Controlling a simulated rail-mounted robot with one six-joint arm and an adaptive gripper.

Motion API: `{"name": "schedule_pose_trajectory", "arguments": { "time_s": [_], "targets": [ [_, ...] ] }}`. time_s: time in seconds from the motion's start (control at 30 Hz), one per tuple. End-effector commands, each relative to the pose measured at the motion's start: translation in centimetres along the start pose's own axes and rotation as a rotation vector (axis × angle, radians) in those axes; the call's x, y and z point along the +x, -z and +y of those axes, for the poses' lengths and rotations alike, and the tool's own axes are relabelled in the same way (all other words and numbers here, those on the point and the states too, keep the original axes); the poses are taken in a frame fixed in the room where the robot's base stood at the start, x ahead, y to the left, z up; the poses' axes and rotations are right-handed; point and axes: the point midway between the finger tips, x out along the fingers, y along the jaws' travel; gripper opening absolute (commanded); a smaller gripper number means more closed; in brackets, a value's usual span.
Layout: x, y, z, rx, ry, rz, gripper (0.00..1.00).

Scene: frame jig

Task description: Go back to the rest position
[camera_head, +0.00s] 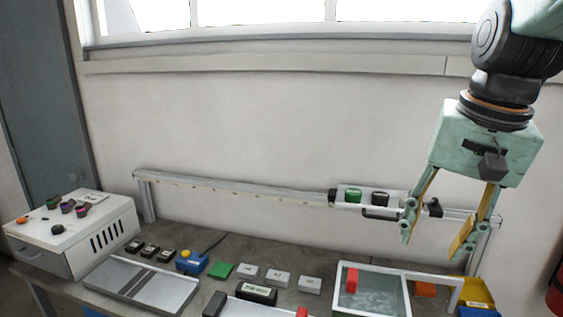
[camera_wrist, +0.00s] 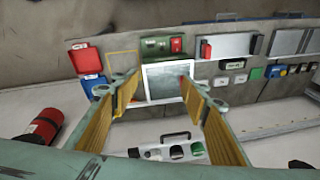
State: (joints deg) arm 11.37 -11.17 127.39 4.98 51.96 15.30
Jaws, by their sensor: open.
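My gripper (camera_head: 437,232) is open and empty, raised at the right above the workbench. Its two fingers have yellow-brown inner pads and hang apart, pointing down. In the wrist view my gripper (camera_wrist: 158,95) shows both fingers spread, with nothing between them but the view of the bench. Behind the fingers in the head view is the rail (camera_head: 240,191) with its carriage and handle (camera_head: 380,214). The carriage carries a green and a black block.
The bench holds a white control box (camera_head: 75,235), a slotted tray (camera_head: 140,284), several small blocks, a glass-topped frame (camera_head: 375,292) with a red block on its left edge, and a yellow bin (camera_head: 474,294). A red cylinder (camera_wrist: 42,126) is off to one side. The air around my gripper looks clear.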

Motion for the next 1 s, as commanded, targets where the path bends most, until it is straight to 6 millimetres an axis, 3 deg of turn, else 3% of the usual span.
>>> {"name": "schedule_pose_trajectory", "arguments": {
  "time_s": [0.5,1.0],
  "targets": [
    [-1.4,-8.9,0.7,-0.226,0.005,0.056,0.41],
    [-1.1,-16.6,2.7,-0.439,0.007,0.110,0.41]
  ]
}}
